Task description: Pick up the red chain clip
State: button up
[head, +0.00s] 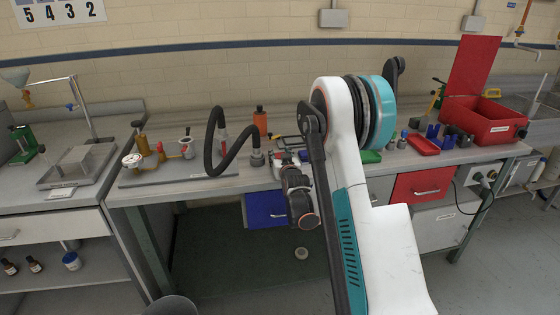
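I cannot pick out the red chain clip with certainty; it is too small or hidden behind my arm. My white and teal arm covers the middle of the head view. Its dark wrist hangs just in front of the bench's front edge, above the blue drawer. My gripper (290,174) is small and dark here, near the bench edge. I cannot see whether its fingers are open or shut, or whether they hold anything.
A workbench (225,186) runs across the view. It carries a brass valve assembly (143,146), an orange bottle (260,121), a red tray (424,145), blue holders (440,136) and an open red toolbox (483,120). A blue drawer (265,210) and a red drawer (423,184) are below.

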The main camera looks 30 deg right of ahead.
jog(key=c, duration=0.4)
jog(key=shift+r, duration=0.1)
notch_tip(320, 180, up, 19)
jog(key=p, duration=0.7)
jog(key=s+a+f+n+y, duration=0.15)
jog(key=s+a, duration=0.35)
jog(key=a, duration=0.7)
jog(key=s+a+n+y, duration=0.2)
jog(key=s+a+y, duration=0.15)
jog(key=a, duration=0.85)
jog(key=w+d+m+h, duration=0.1)
jog(key=w+d, duration=0.1)
jog(key=d, duration=0.6)
jog(key=w+d+r+m+h, duration=0.1)
jog(key=w+d+h, duration=0.1)
jog(key=d, duration=0.6)
jog(key=w+d+r+m+h, duration=0.1)
jog(key=w+d, duration=0.3)
jog(key=d, duration=0.4)
jog(key=shift+w+r+m+h, duration=0.15)
jog(key=shift+w+m+h, duration=0.1)
jog(key=shift+h, duration=0.25)
